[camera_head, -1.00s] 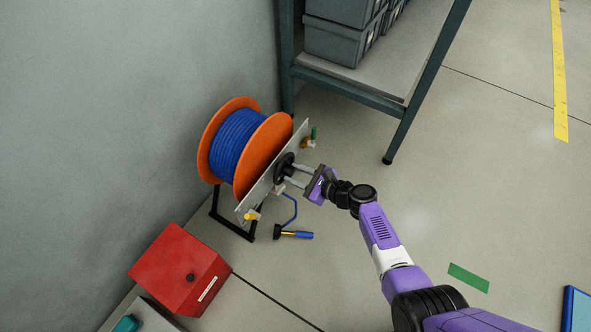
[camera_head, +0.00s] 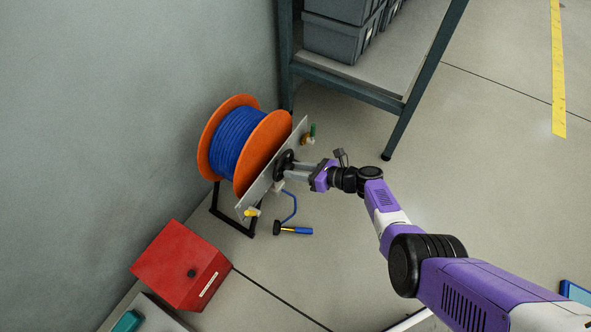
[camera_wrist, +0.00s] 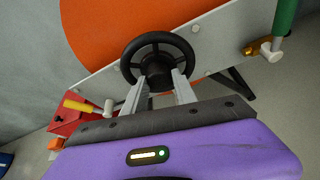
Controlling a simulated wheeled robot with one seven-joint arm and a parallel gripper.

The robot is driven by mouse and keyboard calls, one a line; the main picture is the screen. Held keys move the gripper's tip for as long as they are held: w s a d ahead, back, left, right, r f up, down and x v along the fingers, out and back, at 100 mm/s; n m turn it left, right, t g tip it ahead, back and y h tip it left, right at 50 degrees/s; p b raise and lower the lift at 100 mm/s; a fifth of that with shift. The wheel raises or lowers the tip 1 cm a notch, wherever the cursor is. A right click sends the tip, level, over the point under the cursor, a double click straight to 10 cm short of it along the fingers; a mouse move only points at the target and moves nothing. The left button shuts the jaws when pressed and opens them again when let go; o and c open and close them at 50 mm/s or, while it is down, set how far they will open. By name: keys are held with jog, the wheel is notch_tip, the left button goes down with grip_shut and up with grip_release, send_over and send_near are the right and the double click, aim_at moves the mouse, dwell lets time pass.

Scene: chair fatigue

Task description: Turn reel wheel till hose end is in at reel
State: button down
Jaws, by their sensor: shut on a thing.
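The hose reel (camera_head: 262,150) has orange side discs and a wound blue hose (camera_head: 233,140). It stands against the wall on a black frame, with a pale plate on its near side. The black reel wheel (camera_head: 284,165) sits on that plate; it also shows in the wrist view (camera_wrist: 160,44). My gripper (camera_head: 290,168) reaches the wheel from the right. In the wrist view my fingers (camera_wrist: 159,82) are shut on the wheel's hub. The blue hose end (camera_head: 291,205) hangs below the plate, down to a nozzle (camera_head: 293,230) with a blue tip near the floor.
A yellow-handled valve (camera_head: 251,212) and a green-handled valve (camera_head: 310,132) sit on the plate. A red box (camera_head: 181,265) stands below left. A shelf rack (camera_head: 345,88) with grey bins stands behind right. The floor to the right is mostly clear.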

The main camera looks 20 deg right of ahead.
dwell(0.3)
jog(key=c, duration=1)
grip_release()
jog(key=p+v, duration=0.4)
jog(key=v, duration=0.3)
jog(key=shift+s+d, duration=0.2)
jog(key=shift+s, duration=0.1)
jog(key=shift+r, duration=0.15)
